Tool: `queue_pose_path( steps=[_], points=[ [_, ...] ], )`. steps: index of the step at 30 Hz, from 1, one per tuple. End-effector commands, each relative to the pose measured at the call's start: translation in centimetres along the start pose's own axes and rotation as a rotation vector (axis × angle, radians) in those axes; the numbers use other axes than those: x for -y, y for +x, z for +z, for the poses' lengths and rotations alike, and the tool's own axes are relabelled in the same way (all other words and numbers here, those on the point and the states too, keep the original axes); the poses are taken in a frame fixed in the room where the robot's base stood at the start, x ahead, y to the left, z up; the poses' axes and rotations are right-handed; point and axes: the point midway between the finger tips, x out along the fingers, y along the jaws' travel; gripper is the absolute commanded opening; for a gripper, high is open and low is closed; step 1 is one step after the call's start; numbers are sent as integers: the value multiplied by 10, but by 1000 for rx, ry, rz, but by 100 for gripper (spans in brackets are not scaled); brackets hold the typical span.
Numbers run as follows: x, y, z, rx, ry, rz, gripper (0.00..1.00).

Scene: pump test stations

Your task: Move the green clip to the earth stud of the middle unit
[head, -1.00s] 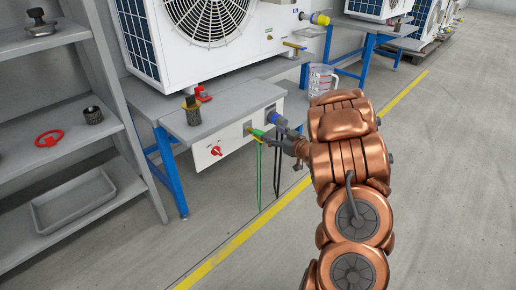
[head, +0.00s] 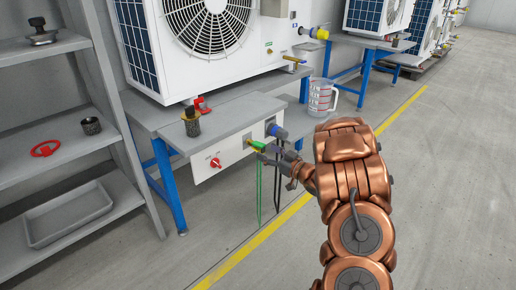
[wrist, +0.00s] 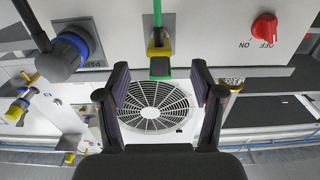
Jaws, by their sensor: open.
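The green clip (head: 257,146) sits on the front panel of the nearest station, and a green cable (head: 259,185) hangs down from it. In the wrist view, which shows the panel upside down, the green clip (wrist: 160,68) has a yellow part above it. My gripper (head: 270,157) is beside the clip in the head view. In the wrist view my gripper (wrist: 160,75) is open and empty, its two fingers either side of the clip's line and apart from it. A second unit (head: 378,16) stands farther back; its earth stud cannot be made out.
A blue connector (wrist: 65,52) and a red switch (wrist: 264,28) flank the clip on the panel. A grey shelf rack (head: 125,125) is at left. The floor at right is clear.

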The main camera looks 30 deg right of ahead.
Motion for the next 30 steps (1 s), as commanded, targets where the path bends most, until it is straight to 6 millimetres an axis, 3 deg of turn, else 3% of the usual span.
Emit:
queue_pose_path(
  steps=[15, 30],
  points=[
    [0, 57, -2, -2, 1, -1, 67],
    [0, 66, 0, 0, 1, 1, 67]
  ],
)
